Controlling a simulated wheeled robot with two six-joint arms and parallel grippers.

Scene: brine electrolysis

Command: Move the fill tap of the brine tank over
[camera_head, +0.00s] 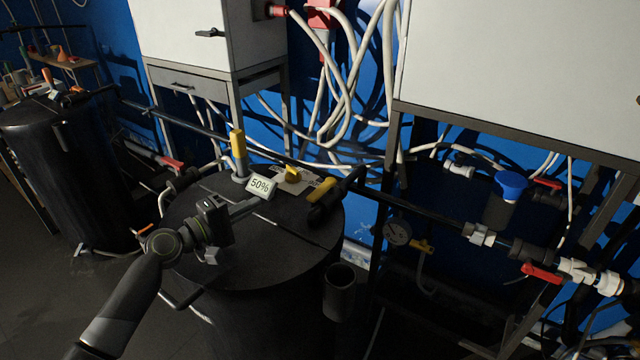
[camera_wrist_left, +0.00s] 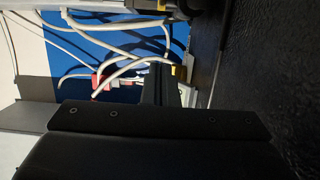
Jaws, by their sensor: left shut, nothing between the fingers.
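The brine tank (camera_head: 255,255) is a black round tank with a flat dark lid, in the middle of the head view. A black tap with a yellow handle (camera_head: 320,190) sits at the lid's back right; I take it as the fill tap. A small yellow knob (camera_head: 292,175) is just left of it. My left gripper (camera_head: 253,204) is shut and empty above the lid, close to a 50% sign and left of the yellow-handled tap, apart from it. In the left wrist view its dark fingers (camera_wrist_left: 160,85) stand together, with yellow parts beyond. My right gripper is not in view.
The 50% sign (camera_head: 261,187) and a grey post with a yellow top (camera_head: 238,155) stand at the lid's back. A dark pipe (camera_head: 430,210) runs behind to the right. A second black tank (camera_head: 70,170) stands left. The lid's front is clear.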

